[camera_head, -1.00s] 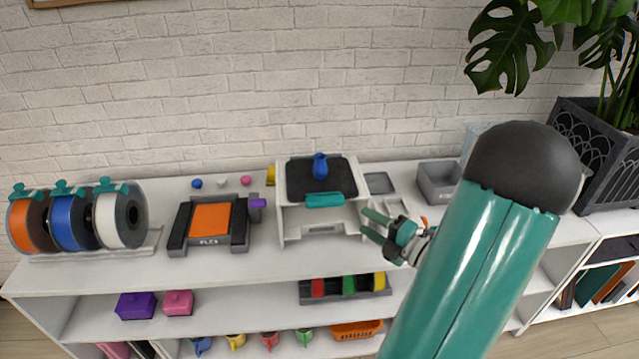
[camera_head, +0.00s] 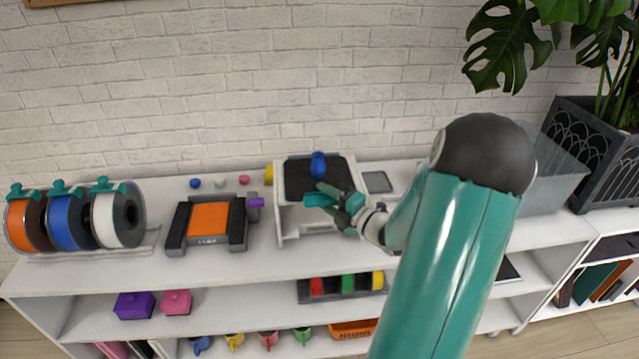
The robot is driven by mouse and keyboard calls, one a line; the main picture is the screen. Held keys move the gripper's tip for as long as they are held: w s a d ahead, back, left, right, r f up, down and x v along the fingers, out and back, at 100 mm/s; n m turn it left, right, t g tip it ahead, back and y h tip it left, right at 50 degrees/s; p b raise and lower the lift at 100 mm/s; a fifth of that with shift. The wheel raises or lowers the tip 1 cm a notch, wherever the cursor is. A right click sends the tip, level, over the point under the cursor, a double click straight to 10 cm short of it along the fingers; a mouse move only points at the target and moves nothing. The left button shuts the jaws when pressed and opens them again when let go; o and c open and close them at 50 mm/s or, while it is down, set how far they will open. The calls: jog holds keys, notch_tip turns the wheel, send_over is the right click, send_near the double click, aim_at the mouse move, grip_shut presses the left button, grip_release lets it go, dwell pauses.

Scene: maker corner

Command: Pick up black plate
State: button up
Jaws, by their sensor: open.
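The black plate (camera_head: 300,181) lies flat on top of a white open-fronted stand (camera_head: 280,220). A blue object (camera_head: 319,163) stands on the plate. A teal tab (camera_head: 312,201) sits at the plate's front edge. My gripper (camera_head: 326,193) is open, with its teal fingers at the right end of this tab and the plate's front right corner. The fingers overlap the tab in view, and I cannot tell whether they touch it. My gripper hides that corner and part of the stand's front.
Left of the stand is a black frame with an orange plate (camera_head: 208,219); further left are several filament spools (camera_head: 118,222). A small grey tray (camera_head: 377,182) lies to the right. A clear bin (camera_head: 553,180) and a potted plant stand at the far right. A brick wall is behind.

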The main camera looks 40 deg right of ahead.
grip_shut()
jog(key=shift+r, duration=0.85)
jog(key=s+a+r, duration=0.3)
jog(key=s+r, duration=0.8)
jog(key=s, duration=0.2)
jog(key=shift+s+a+r, duration=0.15)
jog(key=shift+s+a, duration=0.15)
